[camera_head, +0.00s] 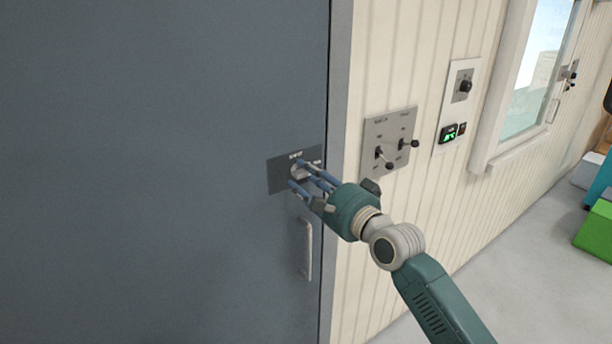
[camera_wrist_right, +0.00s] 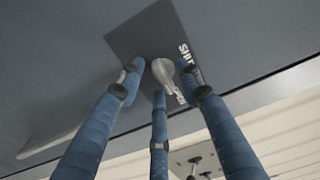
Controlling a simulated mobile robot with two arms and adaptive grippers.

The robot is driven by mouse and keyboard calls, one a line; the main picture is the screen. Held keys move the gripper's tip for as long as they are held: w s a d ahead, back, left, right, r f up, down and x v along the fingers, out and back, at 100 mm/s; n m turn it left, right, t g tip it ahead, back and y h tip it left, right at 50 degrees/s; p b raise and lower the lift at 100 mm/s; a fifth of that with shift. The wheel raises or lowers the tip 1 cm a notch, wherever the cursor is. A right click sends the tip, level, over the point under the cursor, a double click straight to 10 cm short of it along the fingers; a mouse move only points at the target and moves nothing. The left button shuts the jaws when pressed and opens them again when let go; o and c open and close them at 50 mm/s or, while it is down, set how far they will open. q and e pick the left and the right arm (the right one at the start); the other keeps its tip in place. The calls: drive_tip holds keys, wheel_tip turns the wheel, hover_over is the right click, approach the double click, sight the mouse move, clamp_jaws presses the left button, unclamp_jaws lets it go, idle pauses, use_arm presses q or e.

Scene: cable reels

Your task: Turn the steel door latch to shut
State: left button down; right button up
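The steel latch (camera_head: 298,171) is a small grey knob on a dark plate (camera_head: 279,177) on the grey door. The wrist view also shows the latch (camera_wrist_right: 163,70), with its narrow end toward a label too small to read, beside the word SHUT. My right gripper (camera_head: 304,173) has three blue fingers reaching to the plate around the latch. In the wrist view my right gripper (camera_wrist_right: 163,80) has its fingers spread, with gaps visible around the knob; no firm grip shows. The fingers partly hide the latch in the head view. My left gripper is not in view.
A door handle (camera_head: 308,250) is below the plate. Right of the door frame (camera_head: 339,120), a switch panel (camera_head: 376,130) with two levers and a panel with a dial (camera_head: 464,87) are on the pale wall.

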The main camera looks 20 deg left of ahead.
drive_tip(key=shift+w, duration=0.1)
clamp_jaws()
drive_tip(key=shift+f, duration=0.1)
drive_tip(key=shift+f, duration=0.1)
drive_tip(key=n+b, duration=0.2)
drive_tip(key=n, duration=0.4)
drive_tip(key=n+b, duration=0.3)
drive_tip(key=n, duration=0.3)
drive_tip(key=n+b, duration=0.3)
drive_tip(key=n, duration=0.2)
drive_tip(key=shift+w+d+r+n, duration=0.15)
drive_tip(key=shift+d+r+n, duration=0.1)
drive_tip(key=shift+n, duration=0.15)
drive_tip(key=shift+r, duration=0.1)
